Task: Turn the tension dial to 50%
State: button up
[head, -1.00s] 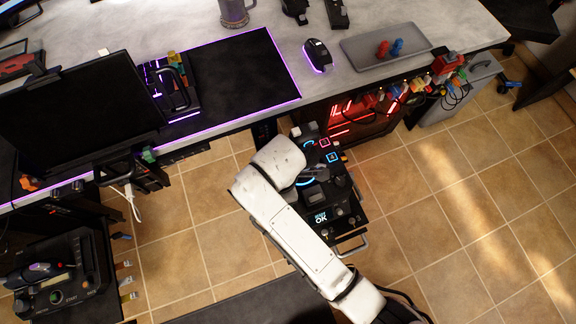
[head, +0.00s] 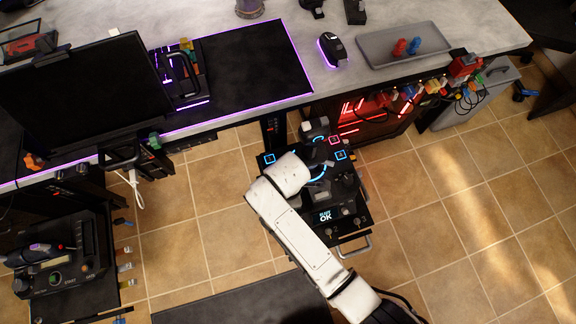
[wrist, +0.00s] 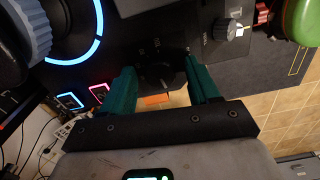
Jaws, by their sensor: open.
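My gripper (wrist: 160,68) has two teal fingers, open and apart. Between their tips in the wrist view is a dark round knob (wrist: 157,73) with small markings around it on the black panel. The markings are too small to read, so I cannot tell whether it is the tension dial, or whether the fingers touch it. A second knob (wrist: 228,31) with a light pointer sits above right. In the head view the control panel (head: 353,216) stands below the desk, with a lit "OK" display. My white arm reaches over it and hides part of it.
A large dial with a blue light ring (wrist: 78,55) and a green rounded object (wrist: 301,20) flank the fingers in the wrist view. The desk (head: 400,22) with a monitor (head: 85,95) lies beyond the panel. Tiled floor (head: 440,225) is open at the right.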

jog(key=c, duration=1)
jog(key=shift+c, duration=0.2)
jog(key=shift+r, duration=0.1)
jog(key=m+p, duration=0.3)
jog(key=shift+r+m, duration=0.1)
jog(key=shift+m, duration=0.3)
jog(key=m+p, duration=0.2)
jog(key=m, duration=0.3)
jog(key=m+p, duration=0.1)
jog(key=m, duration=0.5)
jog(key=shift+p, duration=0.35)
jog(key=shift+m+p, duration=0.4)
jog(key=shift+m, duration=2.1)
